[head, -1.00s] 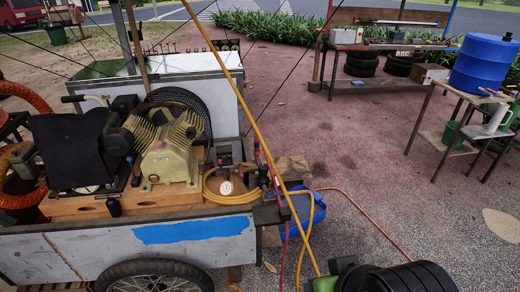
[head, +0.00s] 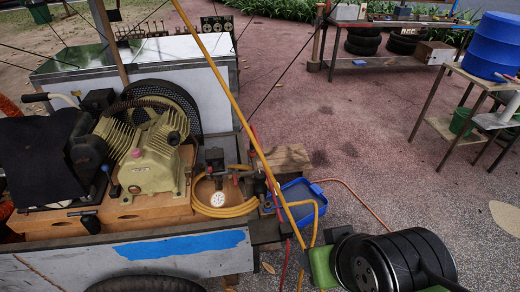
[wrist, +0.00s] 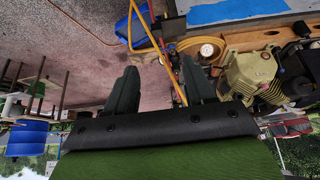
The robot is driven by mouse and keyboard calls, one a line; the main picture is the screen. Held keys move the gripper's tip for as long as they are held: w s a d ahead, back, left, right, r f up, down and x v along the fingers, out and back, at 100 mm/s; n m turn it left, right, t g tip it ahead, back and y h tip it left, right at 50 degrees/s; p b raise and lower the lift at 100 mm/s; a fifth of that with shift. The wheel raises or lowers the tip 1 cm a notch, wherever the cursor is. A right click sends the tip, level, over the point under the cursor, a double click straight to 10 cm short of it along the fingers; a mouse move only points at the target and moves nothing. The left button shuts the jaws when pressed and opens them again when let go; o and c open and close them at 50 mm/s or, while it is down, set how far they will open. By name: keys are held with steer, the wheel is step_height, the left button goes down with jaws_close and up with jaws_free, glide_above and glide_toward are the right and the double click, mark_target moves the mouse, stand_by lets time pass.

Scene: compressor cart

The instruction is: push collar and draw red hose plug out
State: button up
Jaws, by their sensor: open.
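The compressor cart (head: 60,272) fills the left of the head view. At its right end is a cluster of dark couplings (head: 262,187) beside a round gauge (head: 217,199). A red hose (head: 286,229) hangs there, close to yellow hose. The plug and collar are too small to tell apart. In the wrist view the cart end is inverted at upper right, with the gauge (wrist: 207,50) beyond the fingers. My gripper (wrist: 157,72) is open and empty, with hoses showing behind the gap. In the head view my arm is at lower right, apart from the couplings.
A blue tray (head: 304,201) is on the ground beside the cart end. A slanting yellow pole (head: 232,100) crosses in front of the couplings. A bench (head: 385,22) with tyres below and a blue barrel (head: 492,45) stand far right. The paving between is clear.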

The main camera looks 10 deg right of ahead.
steer(key=shift+w, duration=0.3)
steer(key=shift+c, duration=1.2)
jaws_close()
stand_by(0.4)
